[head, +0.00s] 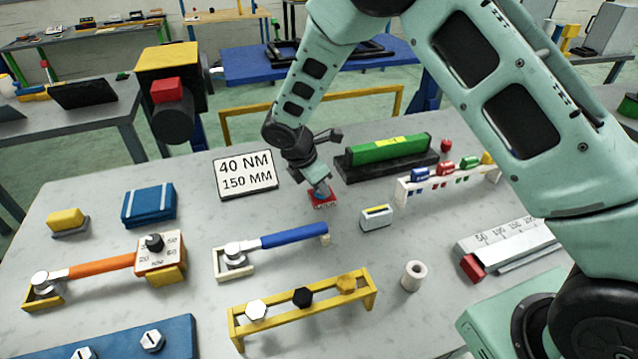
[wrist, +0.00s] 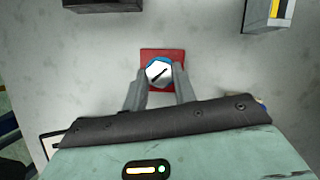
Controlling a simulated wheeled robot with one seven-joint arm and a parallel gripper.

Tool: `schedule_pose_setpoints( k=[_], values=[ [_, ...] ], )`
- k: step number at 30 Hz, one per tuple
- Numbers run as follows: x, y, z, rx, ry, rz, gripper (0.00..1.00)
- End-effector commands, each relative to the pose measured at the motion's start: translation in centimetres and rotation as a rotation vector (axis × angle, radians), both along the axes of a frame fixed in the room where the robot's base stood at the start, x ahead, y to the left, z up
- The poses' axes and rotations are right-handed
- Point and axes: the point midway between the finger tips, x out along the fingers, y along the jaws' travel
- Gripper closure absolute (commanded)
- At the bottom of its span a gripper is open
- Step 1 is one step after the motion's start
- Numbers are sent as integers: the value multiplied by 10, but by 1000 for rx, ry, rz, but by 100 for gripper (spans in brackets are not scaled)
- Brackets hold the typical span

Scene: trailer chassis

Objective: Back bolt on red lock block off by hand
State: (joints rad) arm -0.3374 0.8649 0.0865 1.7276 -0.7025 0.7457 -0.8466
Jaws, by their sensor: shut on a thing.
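The red lock block (head: 322,201) sits on the grey table, below my gripper in the head view. In the wrist view the red lock block (wrist: 149,54) shows behind the bolt. The bolt (wrist: 158,72) has a white head with a dark line across it and a blue edge around it. My gripper (wrist: 160,82) has one finger on each side of the bolt head and is shut on it. In the head view my gripper (head: 319,187) points down over the block and hides most of the bolt. I cannot tell how far the bolt sits in the block.
A sign reading 40 NM, 150 MM (head: 246,174) stands left of the block. A green bar in a black holder (head: 388,150) lies behind it. A small grey block (head: 376,218), a blue-handled wrench (head: 290,237) and a yellow bolt rack (head: 303,308) are nearby.

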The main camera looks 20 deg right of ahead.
Motion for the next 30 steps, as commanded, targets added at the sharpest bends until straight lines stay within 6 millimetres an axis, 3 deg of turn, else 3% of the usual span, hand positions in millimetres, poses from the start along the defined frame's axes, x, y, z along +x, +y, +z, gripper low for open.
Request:
schedule_pose_setpoints(
  k=[9,23,24,26,30],
  values=[
    [-4,-1,-4,-1,9,96,96],
    [-4,0,-4,0,9,107,96],
    [-4,0,-4,0,9,107,67],
    [-4,0,-4,0,9,107,51],
    [-3,0,-2,0,5,107,51]
  ],
)
